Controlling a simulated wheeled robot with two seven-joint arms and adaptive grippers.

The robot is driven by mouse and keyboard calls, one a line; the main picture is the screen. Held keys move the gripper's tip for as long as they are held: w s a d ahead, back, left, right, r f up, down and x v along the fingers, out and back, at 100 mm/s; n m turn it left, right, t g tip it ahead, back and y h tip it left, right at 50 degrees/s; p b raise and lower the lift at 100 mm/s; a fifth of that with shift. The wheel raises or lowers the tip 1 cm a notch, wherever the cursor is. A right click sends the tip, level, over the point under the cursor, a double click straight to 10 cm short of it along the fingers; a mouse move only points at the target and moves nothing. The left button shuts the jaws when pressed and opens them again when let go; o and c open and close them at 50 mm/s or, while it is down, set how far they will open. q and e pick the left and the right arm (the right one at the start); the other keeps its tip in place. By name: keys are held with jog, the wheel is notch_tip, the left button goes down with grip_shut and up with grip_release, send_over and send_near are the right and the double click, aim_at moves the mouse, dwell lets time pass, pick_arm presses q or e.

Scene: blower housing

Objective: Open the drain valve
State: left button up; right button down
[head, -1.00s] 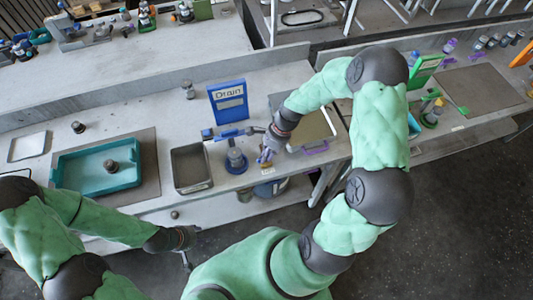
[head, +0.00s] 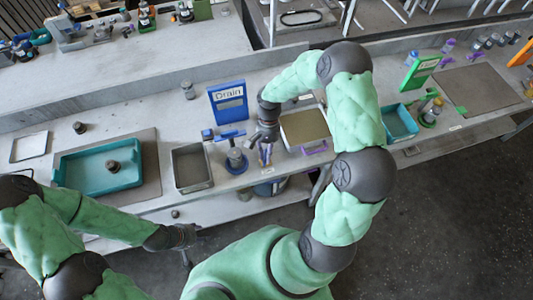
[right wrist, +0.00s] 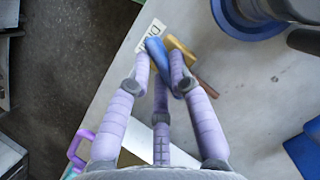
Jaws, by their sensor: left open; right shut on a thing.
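My right gripper (head: 265,158) is at the table's front edge, just right of the blue-based drain stand (head: 236,160). In the right wrist view its purple fingers (right wrist: 160,68) are shut on a blue valve lever (right wrist: 156,47). A brass-coloured valve body (right wrist: 183,50) shows behind the fingers, partly hidden, beside a white label (right wrist: 150,32) with partly covered lettering. A blue sign reading "Drain" (head: 229,100) stands behind the stand. My left gripper (head: 190,236) is open and empty, low in front of the table, away from the valve.
A grey metal bin (head: 191,183) stands left of the drain stand. A teal tray (head: 68,180) lies further left on a dark mat. A shallow tray with a purple handle (head: 316,149) lies right of my right gripper.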

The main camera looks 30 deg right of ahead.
jog(key=shift+w+n+h, duration=0.1)
jog(key=shift+n+h, duration=0.4)
jog(key=shift+n, duration=1)
jog(key=c, duration=1.1)
grip_release()
jog(key=v, duration=1.2)
jog(key=shift+w, duration=0.3)
jog(key=shift+f+g, duration=0.15)
jog(key=shift+g, duration=0.15)
